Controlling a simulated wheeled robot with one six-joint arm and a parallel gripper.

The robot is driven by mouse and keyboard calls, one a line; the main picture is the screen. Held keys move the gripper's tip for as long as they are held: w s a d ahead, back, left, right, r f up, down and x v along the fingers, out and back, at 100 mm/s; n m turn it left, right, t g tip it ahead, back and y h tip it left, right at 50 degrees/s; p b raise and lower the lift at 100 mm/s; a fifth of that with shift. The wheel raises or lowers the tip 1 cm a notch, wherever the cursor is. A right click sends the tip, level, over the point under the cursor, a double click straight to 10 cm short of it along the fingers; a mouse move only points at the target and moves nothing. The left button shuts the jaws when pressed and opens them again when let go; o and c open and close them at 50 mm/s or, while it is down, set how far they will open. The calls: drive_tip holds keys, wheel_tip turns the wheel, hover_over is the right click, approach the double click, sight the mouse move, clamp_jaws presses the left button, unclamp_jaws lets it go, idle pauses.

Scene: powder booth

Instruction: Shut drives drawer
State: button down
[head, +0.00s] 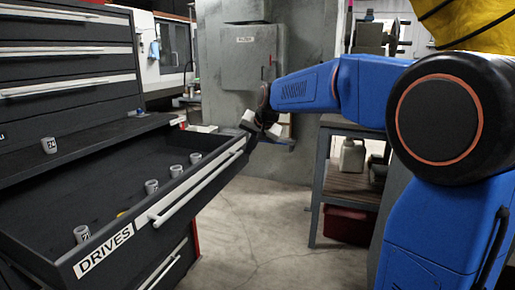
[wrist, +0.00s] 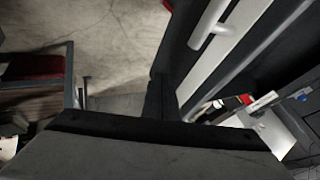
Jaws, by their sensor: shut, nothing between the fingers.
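The drives drawer (head: 110,205) stands pulled out of the dark cabinet at left in the head view. Its front has a white DRIVES label (head: 104,251) and a long pale handle (head: 200,187). Several grey sockets stand inside. My gripper (head: 262,127) is shut and empty, by the far end of the drawer front. In the wrist view the drawer's handle (wrist: 210,25) and dark front edge show at upper right, close beside my dark gripper (wrist: 165,100). I cannot tell whether it touches the drawer.
A socket (head: 49,146) stands on the ledge above the drawer. Closed drawers (head: 65,60) are higher up. At right are a shelf rack (head: 350,185) and a red bin (head: 347,224). A grey wall box (head: 249,60) is behind my gripper. The concrete floor (head: 270,220) in front is clear.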

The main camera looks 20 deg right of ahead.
drive_tip(key=shift+w+a, duration=0.25)
drive_tip(key=shift+a, duration=0.05)
drive_tip(key=shift+a, duration=0.1)
drive_tip(key=w+a, duration=0.7)
drive_tip(key=a, duration=0.2)
drive_tip(key=w+a, duration=0.7)
drive_tip(key=a, duration=0.2)
drive_tip(key=w+a, duration=0.7)
drive_tip(key=a, duration=0.2)
drive_tip(key=shift+w, duration=0.1)
drive_tip(key=shift+w+a, duration=0.3)
drive_tip(key=shift+a, duration=0.15)
drive_tip(key=shift+a+r, duration=0.1)
drive_tip(key=shift+w, duration=0.1)
